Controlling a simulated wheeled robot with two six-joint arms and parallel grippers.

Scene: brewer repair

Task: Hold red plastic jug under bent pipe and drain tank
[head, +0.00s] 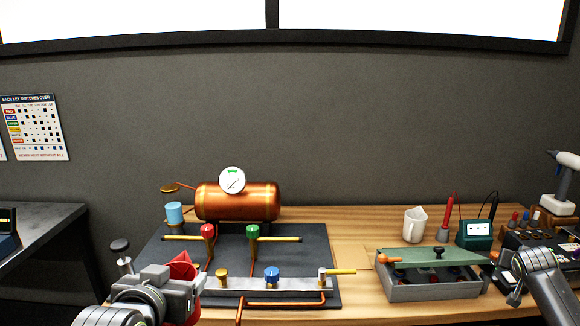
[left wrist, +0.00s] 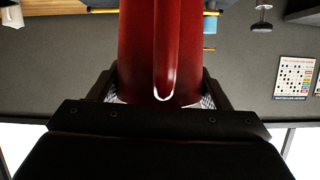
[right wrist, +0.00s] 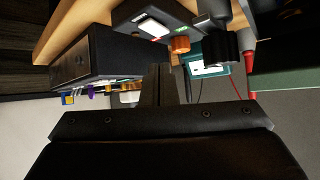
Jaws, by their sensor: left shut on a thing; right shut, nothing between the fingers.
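The red plastic jug (head: 182,268) is at the bench's front left, partly hidden behind my left gripper (head: 190,285). In the left wrist view the red jug (left wrist: 135,45) fills the middle, and my left gripper is shut on it at its handle. The copper tank (head: 238,201) with a round white gauge (head: 232,180) stands on the dark mat. The bent copper pipe (head: 275,304) runs along the mat's front and turns down at its left end, to the right of the jug. My right gripper (right wrist: 158,85) is shut and empty, near the black box.
Red (head: 208,231) and green (head: 252,231) valves sit below the tank. A grey valve rail (head: 250,285) crosses the mat. A white pitcher (head: 414,224), a grey box with a green lid (head: 430,286) and a teal meter (head: 474,234) stand to the right.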

